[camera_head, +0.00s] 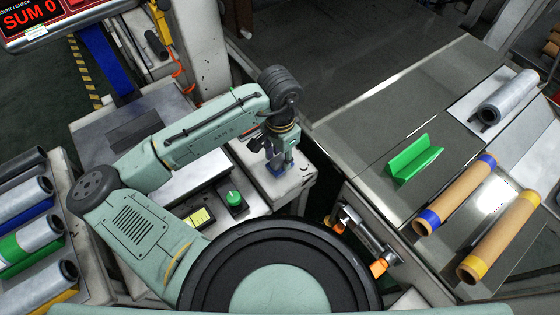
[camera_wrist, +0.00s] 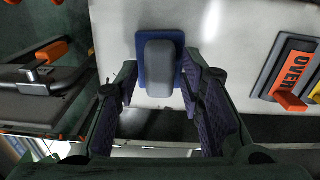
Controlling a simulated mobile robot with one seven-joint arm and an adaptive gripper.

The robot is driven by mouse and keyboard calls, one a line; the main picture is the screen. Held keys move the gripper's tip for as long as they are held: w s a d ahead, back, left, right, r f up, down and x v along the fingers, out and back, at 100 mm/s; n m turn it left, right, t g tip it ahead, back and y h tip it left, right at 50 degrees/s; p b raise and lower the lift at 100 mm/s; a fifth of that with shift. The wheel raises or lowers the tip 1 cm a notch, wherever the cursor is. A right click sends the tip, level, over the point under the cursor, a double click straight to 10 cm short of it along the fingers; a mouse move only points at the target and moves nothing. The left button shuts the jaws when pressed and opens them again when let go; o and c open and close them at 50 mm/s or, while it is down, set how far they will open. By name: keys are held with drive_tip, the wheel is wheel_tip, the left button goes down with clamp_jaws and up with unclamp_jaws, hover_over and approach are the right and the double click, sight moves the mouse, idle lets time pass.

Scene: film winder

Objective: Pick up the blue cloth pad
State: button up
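The blue cloth pad (camera_wrist: 141,65) lies on a pale worktop, with a rounded grey block (camera_wrist: 160,66) on top of it. My gripper (camera_wrist: 158,84) is open, with its fingers on either side of the pad's near part; whether they touch it I cannot tell. In the head view, a small blue patch of the pad (camera_head: 276,171) shows under my gripper (camera_head: 279,163), mostly hidden by the fingers.
A side table (camera_head: 375,190) holds a green bracket (camera_head: 413,160) and several rolls.

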clamp_jaws()
idle(0.4)
